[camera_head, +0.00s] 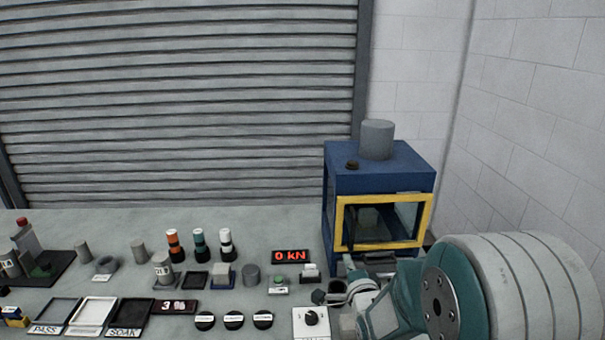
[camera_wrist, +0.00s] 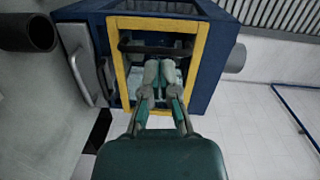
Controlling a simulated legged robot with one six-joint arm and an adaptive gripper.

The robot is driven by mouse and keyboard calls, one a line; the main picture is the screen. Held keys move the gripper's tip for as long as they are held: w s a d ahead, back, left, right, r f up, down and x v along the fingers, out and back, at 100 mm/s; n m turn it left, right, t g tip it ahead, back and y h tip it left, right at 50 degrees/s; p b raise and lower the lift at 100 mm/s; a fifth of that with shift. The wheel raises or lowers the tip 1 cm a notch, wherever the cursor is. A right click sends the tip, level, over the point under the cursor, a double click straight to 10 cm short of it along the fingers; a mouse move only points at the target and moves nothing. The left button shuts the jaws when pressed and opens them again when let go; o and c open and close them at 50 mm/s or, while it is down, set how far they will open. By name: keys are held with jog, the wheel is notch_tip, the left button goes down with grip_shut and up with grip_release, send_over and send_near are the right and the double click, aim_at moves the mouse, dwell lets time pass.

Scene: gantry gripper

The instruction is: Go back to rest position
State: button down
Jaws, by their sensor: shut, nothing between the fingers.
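My gripper (camera_wrist: 160,70) shows in the wrist view with its two pale fingertips together and nothing between them. It points at the yellow-framed opening (camera_wrist: 122,75) of a blue box-shaped machine (camera_wrist: 222,60). The fingers overlap the opening in the picture; I cannot tell whether the tips are inside it or in front. In the head view the blue machine (camera_head: 385,170) stands at the right of the bench, and my teal and grey arm fills the lower right corner. The fingertips cannot be made out clearly there.
The machine carries a grey cylinder (camera_head: 377,140) on top. A red "0 kN" display (camera_head: 291,256) stands left of it. The bench (camera_head: 250,220) holds several cylinders, PASS (camera_head: 56,312) and SOAK (camera_head: 130,316) trays, and a white knob box (camera_head: 311,322). The back of the bench is clear.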

jog(key=s+r+n+g, duration=0.2)
jog(key=s+n+g, duration=0.2)
jog(key=s, duration=0.6)
jog(key=s+r+n+g+h, duration=0.1)
jog(key=s+r+n+g, duration=0.2)
jog(key=s+n, duration=0.3)
jog(key=s+d+r+n+g, duration=0.1)
jog(key=s+n+g, duration=0.3)
jog(key=s, duration=1)
jog(key=shift+s+r+n+g, duration=0.15)
jog(key=shift+r+n+g, duration=0.15)
jog(key=shift+r+n, duration=0.55)
